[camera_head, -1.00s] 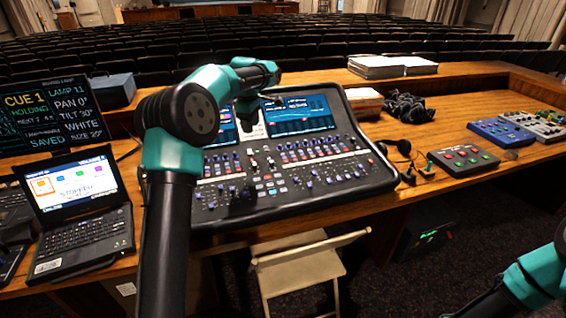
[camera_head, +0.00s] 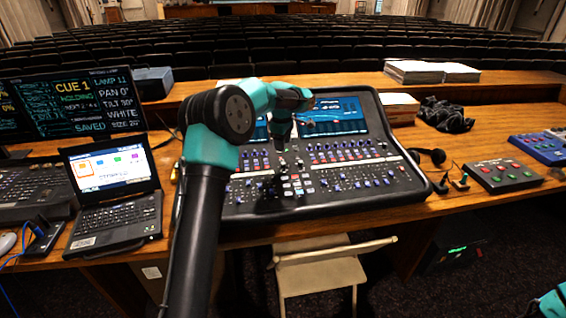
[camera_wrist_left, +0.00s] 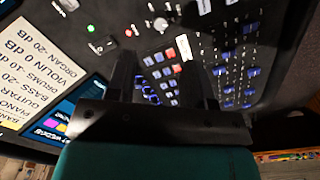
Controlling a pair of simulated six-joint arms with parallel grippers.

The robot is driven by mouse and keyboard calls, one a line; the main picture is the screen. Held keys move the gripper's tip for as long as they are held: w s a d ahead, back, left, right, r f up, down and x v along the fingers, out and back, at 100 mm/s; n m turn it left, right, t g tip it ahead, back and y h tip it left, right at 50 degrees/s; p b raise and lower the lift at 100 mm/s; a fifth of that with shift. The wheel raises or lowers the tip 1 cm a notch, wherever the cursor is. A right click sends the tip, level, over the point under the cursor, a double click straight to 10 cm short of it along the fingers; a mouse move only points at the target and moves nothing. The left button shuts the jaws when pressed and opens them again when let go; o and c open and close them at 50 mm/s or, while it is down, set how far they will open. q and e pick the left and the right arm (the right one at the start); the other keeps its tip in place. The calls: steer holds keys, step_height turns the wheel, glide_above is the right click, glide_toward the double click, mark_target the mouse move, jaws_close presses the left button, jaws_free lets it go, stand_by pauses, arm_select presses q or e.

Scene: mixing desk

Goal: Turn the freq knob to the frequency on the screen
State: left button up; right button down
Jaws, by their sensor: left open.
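The mixing desk (camera_head: 340,205) is a dark slanted console with rows of small knobs, faders and buttons. Its lit screen (camera_head: 340,117) is blue, with text too small to read. My left gripper (camera_head: 281,149) hangs over the desk's upper middle, left of this screen. In the left wrist view my left gripper (camera_wrist_left: 162,66) is open, with nothing seen held between its fingers. Beyond its tips is a silver knob (camera_wrist_left: 160,24); red and white buttons (camera_wrist_left: 178,48) lie nearby. I cannot tell which knob is freq. My right gripper is out of view.
A laptop (camera_head: 112,195) and a cue monitor (camera_head: 75,103) stand left of the desk. Headphones (camera_head: 432,157), a black cable heap (camera_head: 445,115) and a box with coloured buttons (camera_head: 503,176) lie to the right. A folding chair (camera_head: 320,268) stands in front.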

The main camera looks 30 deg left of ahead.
mark_target(283, 163)
arm_select(q)
steer(key=f, duration=0.9)
steer(key=shift+w+f, duration=0.15)
steer(key=shift+w, duration=0.05)
jaws_close()
